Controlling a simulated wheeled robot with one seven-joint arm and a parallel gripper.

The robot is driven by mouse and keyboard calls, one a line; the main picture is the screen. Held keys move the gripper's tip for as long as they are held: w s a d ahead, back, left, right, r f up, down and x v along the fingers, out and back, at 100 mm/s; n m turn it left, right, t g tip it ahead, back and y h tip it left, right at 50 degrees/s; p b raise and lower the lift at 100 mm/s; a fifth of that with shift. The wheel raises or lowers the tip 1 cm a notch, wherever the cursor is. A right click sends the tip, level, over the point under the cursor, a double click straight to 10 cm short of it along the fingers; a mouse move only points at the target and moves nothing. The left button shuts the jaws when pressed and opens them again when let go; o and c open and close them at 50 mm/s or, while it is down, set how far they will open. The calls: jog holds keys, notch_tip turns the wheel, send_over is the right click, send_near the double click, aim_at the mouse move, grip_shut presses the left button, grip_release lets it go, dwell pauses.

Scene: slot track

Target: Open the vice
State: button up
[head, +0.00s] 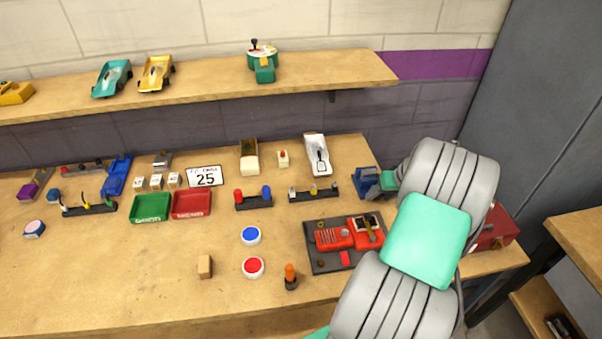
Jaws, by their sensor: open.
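A blue block-like device (366,183), which looks like the vice, sits at the right back of the workbench in the head view. A small green part (388,181) shows just to its right, against my arm; I cannot tell what it belongs to. My grey and green arm rises from the bottom and covers the bench to the right of the device. I cannot make out my gripper or its fingertips; the arm hides that area. The state of the device's jaws is too small to tell.
A dark tray (312,263) with red parts lies left of my arm. A red box (497,229) stands right of it. An orange-topped tool (290,277) stands near the front edge. A shelf (200,98) carries model cars. The bench's front left is clear.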

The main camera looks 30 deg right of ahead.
jog(key=shift+s+d+r, duration=0.15)
jog(key=shift+d+r, duration=0.05)
jog(key=shift+r, duration=0.15)
jog(key=b+v, duration=0.2)
jog(key=v, duration=0.5)
jog(key=a+r+n, duration=0.1)
jog(key=a+r, duration=0.2)
jog(key=a, duration=0.6)
jog(key=w+a+r+n+g+p, duration=0.1)
jog(key=a+r, duration=0.2)
jog(key=a, duration=0.7)
jog(key=w+a+r+p, duration=0.1)
jog(key=a+r, duration=0.3)
jog(key=a, duration=0.6)
jog(key=shift+w+n, duration=0.2)
jog(key=shift+n, duration=0.2)
